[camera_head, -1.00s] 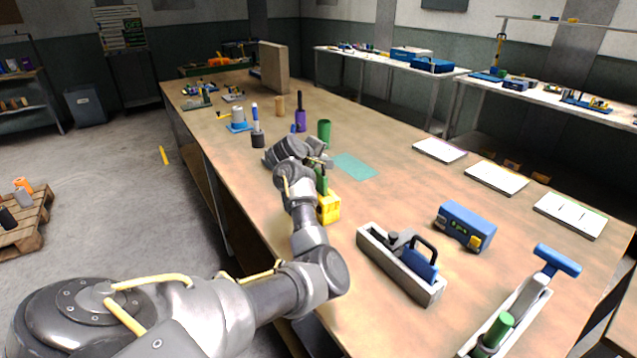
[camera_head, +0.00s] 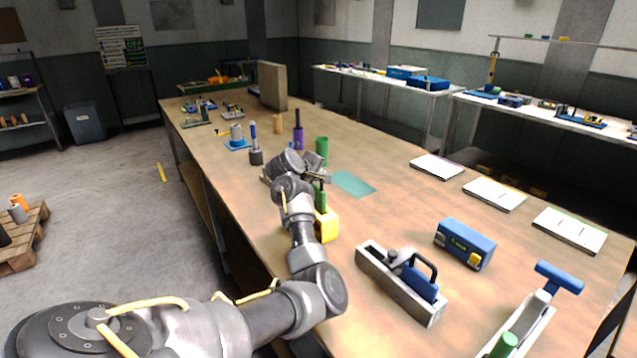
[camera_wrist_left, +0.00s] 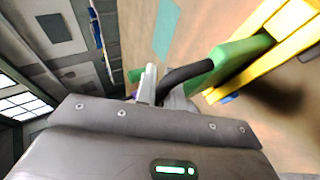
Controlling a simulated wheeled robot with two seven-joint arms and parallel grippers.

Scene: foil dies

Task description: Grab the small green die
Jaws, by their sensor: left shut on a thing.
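The small green die (camera_head: 320,199) shows as a green piece at the yellow block (camera_head: 327,226), partly hidden behind my left arm. In the left wrist view the green piece (camera_wrist_left: 236,57) has a black bent handle and lies against the yellow block (camera_wrist_left: 272,38); I cannot tell whether it rests in it. My left gripper (camera_head: 318,178) is over the table beside the yellow block. In the wrist view the left gripper (camera_wrist_left: 158,88) is shut where the black handle ends, though the contact is partly hidden. My right gripper is not in view.
A green cylinder (camera_head: 322,148), a purple bottle-like piece (camera_head: 298,138) and a dark grey piece with a blue top (camera_head: 256,156) stand beyond the gripper. A grey tray (camera_head: 380,262) and a blue box (camera_head: 465,243) are at right. A teal mat (camera_head: 354,184) lies flat.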

